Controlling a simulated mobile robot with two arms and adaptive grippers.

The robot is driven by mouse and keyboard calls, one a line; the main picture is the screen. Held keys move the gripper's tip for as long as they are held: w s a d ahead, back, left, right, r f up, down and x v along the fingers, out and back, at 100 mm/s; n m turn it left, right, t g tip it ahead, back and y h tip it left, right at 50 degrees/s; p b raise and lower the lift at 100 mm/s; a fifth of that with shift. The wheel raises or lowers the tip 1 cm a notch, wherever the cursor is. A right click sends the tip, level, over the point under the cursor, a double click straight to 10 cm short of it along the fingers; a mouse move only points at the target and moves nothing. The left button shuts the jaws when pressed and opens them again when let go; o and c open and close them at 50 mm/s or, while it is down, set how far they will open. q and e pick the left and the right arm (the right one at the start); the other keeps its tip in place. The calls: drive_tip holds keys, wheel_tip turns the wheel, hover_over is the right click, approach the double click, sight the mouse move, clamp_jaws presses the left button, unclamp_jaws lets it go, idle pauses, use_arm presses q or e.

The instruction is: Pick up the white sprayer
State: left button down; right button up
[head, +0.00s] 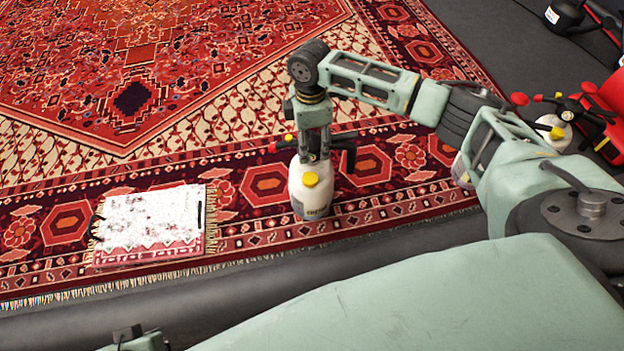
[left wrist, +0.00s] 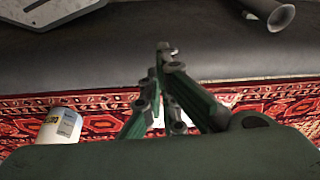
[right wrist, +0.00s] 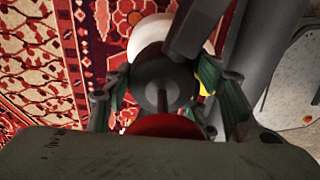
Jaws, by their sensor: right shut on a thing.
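The white sprayer (head: 311,192) stands upright on the rug's near border, with a yellow cap, a dark pump top and a red-tipped handle. My right gripper (head: 313,150) is over its top, with its fingers shut on the dark pump part. In the right wrist view the sprayer's white body (right wrist: 152,30) shows beyond the dark pump, with a red part close to the camera between the fingers (right wrist: 165,95). My left gripper (left wrist: 168,58) has its fingertips together and nothing visible between them. Whether the sprayer's base touches the rug is hard to tell.
Another sprayer (head: 553,130) and red equipment (head: 607,105) stand at the right, beyond my arm. A labelled white container (left wrist: 60,126) shows in the left wrist view.

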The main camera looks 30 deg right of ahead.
clamp_jaws()
drive_tip(key=shift+w+r, duration=0.1)
drive_tip(key=shift+w, duration=0.05)
